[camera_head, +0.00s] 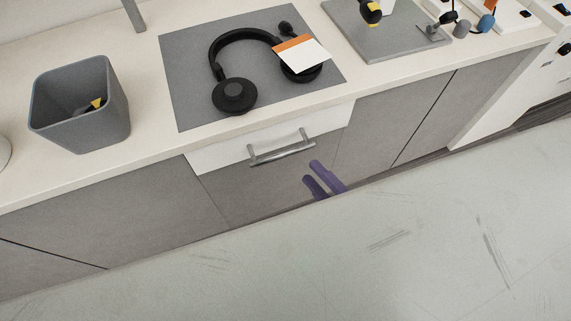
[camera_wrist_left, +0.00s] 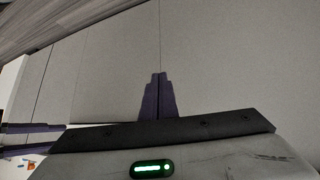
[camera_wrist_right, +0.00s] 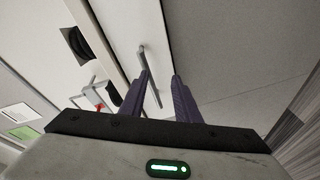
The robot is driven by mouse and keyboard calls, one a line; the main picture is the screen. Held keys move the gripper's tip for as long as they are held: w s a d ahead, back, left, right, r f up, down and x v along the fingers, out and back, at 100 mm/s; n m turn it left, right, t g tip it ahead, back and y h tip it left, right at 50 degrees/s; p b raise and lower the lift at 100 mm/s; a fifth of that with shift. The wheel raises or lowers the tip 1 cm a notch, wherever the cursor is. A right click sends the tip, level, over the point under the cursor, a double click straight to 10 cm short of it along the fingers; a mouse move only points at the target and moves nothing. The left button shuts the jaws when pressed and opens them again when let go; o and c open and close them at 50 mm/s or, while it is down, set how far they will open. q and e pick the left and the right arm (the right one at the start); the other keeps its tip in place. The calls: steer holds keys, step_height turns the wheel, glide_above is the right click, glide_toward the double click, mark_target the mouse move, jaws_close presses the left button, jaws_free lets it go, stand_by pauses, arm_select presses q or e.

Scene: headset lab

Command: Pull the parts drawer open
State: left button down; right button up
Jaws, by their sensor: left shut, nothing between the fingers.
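The parts drawer (camera_head: 215,156) has a white front under the countertop and looks closed, flush with the grey cabinet. Its grey bar handle (camera_head: 283,148) runs across the front. My right gripper (camera_head: 311,171) is open, its purple fingers just below and in front of the handle's right end. In the right wrist view the handle (camera_wrist_right: 143,53) lies ahead of the open fingers (camera_wrist_right: 163,75), nearer the left fingertip; whether they touch I cannot tell. My left gripper (camera_wrist_left: 158,75) is shut and empty, in front of grey cabinet panels; it is outside the head view.
On the counter (camera_head: 150,150) stand a grey bin (camera_head: 80,115), a dark mat (camera_head: 185,75) with black headphones (camera_head: 234,95) and an orange-and-white card (camera_head: 303,53), and a grey board (camera_head: 370,45) with small parts.

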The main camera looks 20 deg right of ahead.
mark_target(283, 153)
steer(key=w+a+n+y, duration=0.1)
steer(key=w+n, duration=0.1)
steer(key=w+a+r+n+t+y+b, duration=0.1)
steer(key=w+a+n, duration=0.1)
steer(key=w, duration=0.1)
steer(key=w+a+r+n+t+y+b, duration=0.1)
steer(key=w+a+n, duration=0.1)
steer(key=n, duration=0.1)
steer(key=shift+w+a, duration=0.25)
steer(key=shift+w, duration=0.05)
steer(key=shift+c, duration=0.4)
jaws_close()
